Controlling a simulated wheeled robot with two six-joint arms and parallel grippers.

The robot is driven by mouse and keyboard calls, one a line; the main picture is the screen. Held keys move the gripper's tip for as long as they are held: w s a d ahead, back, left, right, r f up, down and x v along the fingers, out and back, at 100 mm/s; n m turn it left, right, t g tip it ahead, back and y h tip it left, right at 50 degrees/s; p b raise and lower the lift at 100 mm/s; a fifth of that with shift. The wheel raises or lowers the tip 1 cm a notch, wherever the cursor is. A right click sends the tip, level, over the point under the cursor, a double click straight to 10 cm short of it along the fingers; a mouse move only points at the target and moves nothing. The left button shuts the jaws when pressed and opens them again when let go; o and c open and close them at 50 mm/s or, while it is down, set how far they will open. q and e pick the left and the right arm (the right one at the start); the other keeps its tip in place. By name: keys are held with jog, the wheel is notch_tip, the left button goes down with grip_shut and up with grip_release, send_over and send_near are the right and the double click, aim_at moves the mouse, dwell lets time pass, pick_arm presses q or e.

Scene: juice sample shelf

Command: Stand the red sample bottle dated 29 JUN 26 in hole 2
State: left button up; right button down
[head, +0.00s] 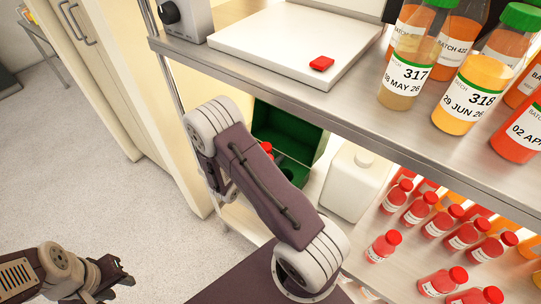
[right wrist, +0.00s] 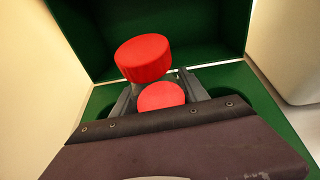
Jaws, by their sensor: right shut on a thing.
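The green holder (head: 315,158) stands open on the lower shelf, with dark holes in its floor; its green wall also shows in the right wrist view (right wrist: 215,30). One red cap (head: 265,148) shows there in the head view. My left gripper (head: 120,272) looks open and empty, low at left.
A white jug (head: 347,185) stands right of the holder. Several small red bottles (head: 384,246) fill the lower shelf at right.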

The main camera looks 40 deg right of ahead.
jog(key=c, duration=0.5)
grip_release()
jog(key=shift+a, duration=0.1)
jog(key=p+v, duration=0.1)
jog(key=v, duration=0.8)
